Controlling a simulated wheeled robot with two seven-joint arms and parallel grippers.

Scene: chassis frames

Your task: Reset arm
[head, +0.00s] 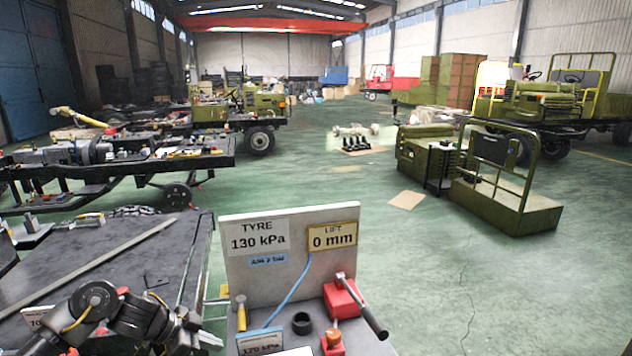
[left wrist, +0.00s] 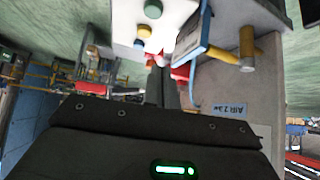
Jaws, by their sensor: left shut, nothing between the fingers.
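My left arm comes in at the lower left of the head view, bent over the dark bench top. My left gripper (left wrist: 160,85) shows in the left wrist view with its dark fingers together and nothing between them. It is in front of the grey panel stand, close to a small display box with a blue edge (left wrist: 191,48). I cannot tell whether it touches anything. My right gripper is not in view.
The grey panel (head: 290,262) carries signs reading TYRE 130 kPa and LIFT 0 mm. Before it are a red lever box (head: 343,298), a black ring (head: 301,323) and a yellow-handled tool (head: 240,313). A chassis frame (head: 130,165) stands at left.

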